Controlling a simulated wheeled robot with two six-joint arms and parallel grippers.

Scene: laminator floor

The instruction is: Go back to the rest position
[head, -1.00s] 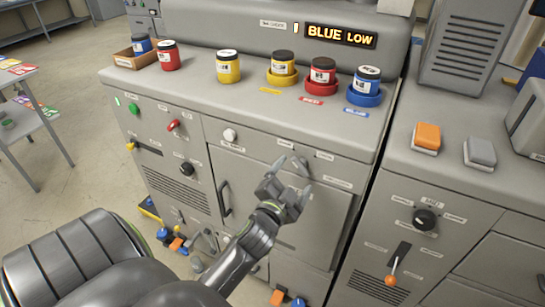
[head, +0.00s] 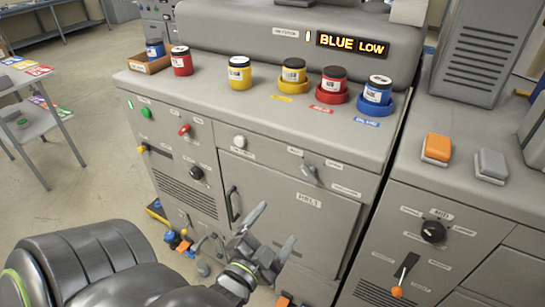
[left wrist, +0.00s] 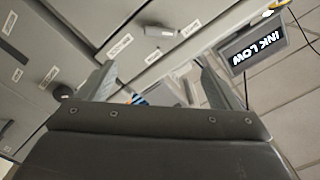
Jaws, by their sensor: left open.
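My left gripper (head: 268,236) is open and empty in the head view, in front of the lower door of the grey machine (head: 270,170). Its two fingers are spread apart, and nothing shows between them that it holds. In the left wrist view its fingers (left wrist: 168,88) stand apart in front of grey panels and the tiled floor. My left forearm comes in from the bottom left of the head view. My right gripper is not in view.
Ink pots, blue, red and yellow, stand on the machine top, some in coloured rings (head: 375,107). A sign (head: 352,43) reads BLUE LOW. A second cabinet (head: 440,215) stands at right. Open floor (head: 95,185) lies at left.

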